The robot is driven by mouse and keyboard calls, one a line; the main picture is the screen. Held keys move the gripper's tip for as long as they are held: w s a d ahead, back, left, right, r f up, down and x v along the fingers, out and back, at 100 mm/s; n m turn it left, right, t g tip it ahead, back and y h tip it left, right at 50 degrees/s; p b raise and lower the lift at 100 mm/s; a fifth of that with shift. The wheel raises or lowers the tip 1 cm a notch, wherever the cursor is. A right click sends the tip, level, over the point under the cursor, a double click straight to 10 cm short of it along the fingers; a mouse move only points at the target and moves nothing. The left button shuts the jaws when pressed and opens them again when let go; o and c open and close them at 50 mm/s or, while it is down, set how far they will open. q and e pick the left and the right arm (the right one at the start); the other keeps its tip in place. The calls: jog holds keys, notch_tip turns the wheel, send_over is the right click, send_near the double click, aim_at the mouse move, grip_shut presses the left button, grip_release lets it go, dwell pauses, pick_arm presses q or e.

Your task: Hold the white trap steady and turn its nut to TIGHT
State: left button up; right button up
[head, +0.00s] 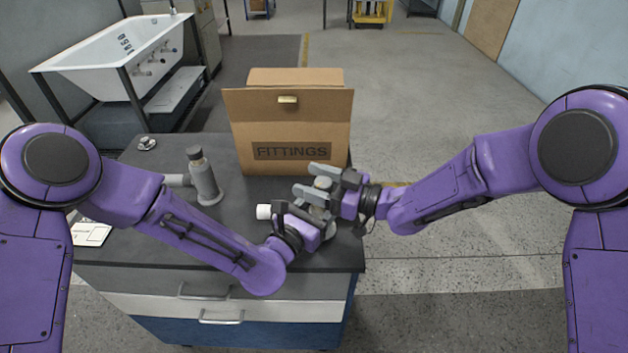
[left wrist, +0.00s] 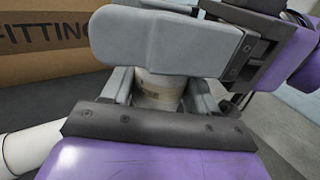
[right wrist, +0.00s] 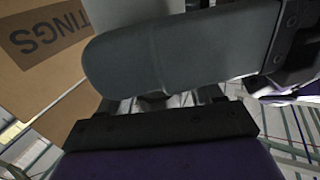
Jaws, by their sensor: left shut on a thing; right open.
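The white trap stands at the front right of the bench, mostly hidden by my grippers; its white side pipe (head: 264,212) sticks out to the left. My left gripper (head: 312,212) is shut on the trap's body. In the left wrist view the pale trap body (left wrist: 158,88) shows between the fingers, with the white side pipe (left wrist: 28,148) at lower left. My right gripper (head: 322,184) is open, its fingers on either side of the trap's top (head: 323,183). The nut and any TIGHT mark are hidden or too small to make out, so contact there cannot be told.
A cardboard FITTINGS box (head: 290,128) stands close behind the grippers. A grey trap-shaped fitting (head: 203,178) stands to the left, with a small metal part (head: 147,143) farther back. A white sheet (head: 91,233) lies at the left. The bench's (head: 190,262) front is partly clear.

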jog(key=c, duration=1)
jog(key=shift+r+n+g+y, duration=0.1)
jog(key=shift+n+g+y, duration=0.25)
jog(key=shift+g, duration=0.25)
jog(key=shift+s+n+g+y, duration=0.1)
jog(key=shift+n+g+y, duration=0.15)
jog(key=shift+n+g, duration=0.7)
jog(key=n+g, duration=0.2)
jog(key=g, duration=0.1)
jog(key=n+g, duration=0.1)
jog(key=g, duration=0.1)
jog(key=shift+s+g, duration=0.25)
jog(key=shift+s+d+n+g+h, duration=0.15)
jog(key=shift+n+g+h, duration=0.2)
jog(key=shift+n+g, duration=0.75)
jog(key=shift+s+a+n+g+h, duration=0.1)
jog(key=shift+s+n+g+h, duration=0.15)
jog(key=shift+n+g, duration=0.85)
jog(key=shift+s+d+n+g+h, duration=0.1)
jog(key=shift+n+g+h, duration=0.3)
jog(key=shift+g, duration=1.3)
jog(key=o, duration=1)
